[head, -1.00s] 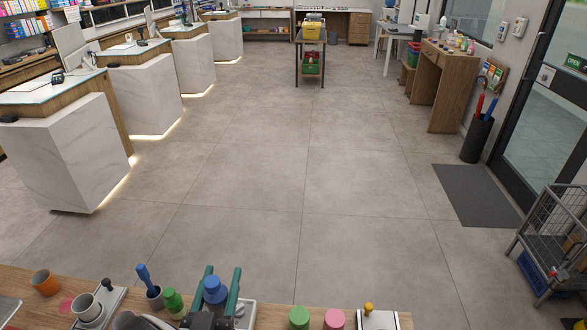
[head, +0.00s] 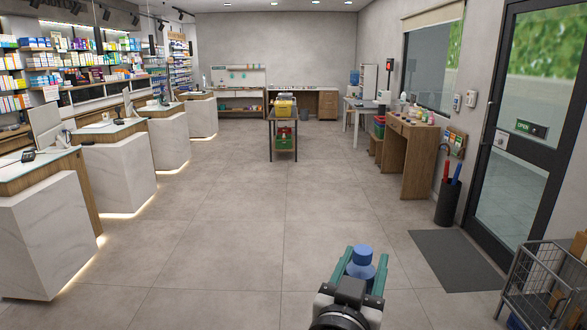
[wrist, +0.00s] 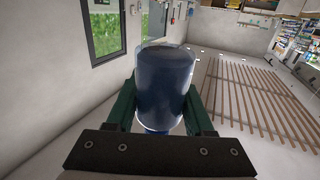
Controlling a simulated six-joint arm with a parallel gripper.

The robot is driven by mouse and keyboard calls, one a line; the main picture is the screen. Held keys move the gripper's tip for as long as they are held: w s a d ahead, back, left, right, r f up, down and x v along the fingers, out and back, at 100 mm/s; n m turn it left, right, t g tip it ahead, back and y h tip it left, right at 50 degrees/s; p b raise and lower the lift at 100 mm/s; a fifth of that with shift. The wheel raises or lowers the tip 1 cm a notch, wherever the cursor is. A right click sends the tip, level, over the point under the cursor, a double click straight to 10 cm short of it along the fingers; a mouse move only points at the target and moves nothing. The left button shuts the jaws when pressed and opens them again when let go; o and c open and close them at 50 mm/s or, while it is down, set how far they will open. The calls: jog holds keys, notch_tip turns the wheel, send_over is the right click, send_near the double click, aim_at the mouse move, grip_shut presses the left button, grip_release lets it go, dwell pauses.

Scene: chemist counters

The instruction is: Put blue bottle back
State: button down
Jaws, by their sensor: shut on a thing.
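The blue bottle (head: 361,263) is between the green fingers of my gripper (head: 362,258), near the bottom of the head view, right of centre. The gripper is shut on it and holds it up in the air, with floor seen behind it. In the wrist view the bottle (wrist: 163,82) fills the space between the two fingers, its dark blue body facing the camera. The place where the bottle stood is not in view.
White marble counters (head: 115,172) line the left side. A wooden desk with small bottles (head: 408,160) stands at the right wall. A wire cart (head: 540,285) stands at the lower right. A small cart with a yellow bin (head: 284,107) stands far off. The middle floor is clear.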

jog(key=shift+s+a+r+n+t+y, duration=0.15)
jog(key=shift+s+a+r+n+y, duration=0.05)
jog(key=shift+r+n+y, duration=0.2)
jog(key=shift+s+a+r+n+t+y, duration=0.2)
jog(key=shift+n+y, duration=0.1)
jog(key=shift+y, duration=0.2)
jog(key=w+a+f+n+y, duration=0.1)
jog(key=a+f+y, duration=0.1)
jog(key=a+f, duration=0.5)
jog(key=a+f+n+y, duration=0.1)
jog(key=a+f, duration=0.4)
jog(key=a, duration=0.4)
jog(key=s+a+f+n+y, duration=0.1)
jog(key=s+a+f+y, duration=0.1)
jog(key=s+a+f, duration=0.2)
jog(key=s+a+f+n+y, duration=0.2)
jog(key=s+a+f, duration=0.3)
jog(key=a, duration=0.5)
notch_tip(320, 180, down, 2)
jog(key=shift+s+f+y, duration=0.1)
jog(key=shift+s+y, duration=0.2)
jog(key=shift+y, duration=0.5)
jog(key=shift+f, duration=0.1)
notch_tip(320, 180, down, 9)
jog(key=shift+f, duration=0.2)
jog(key=shift+f, duration=0.15)
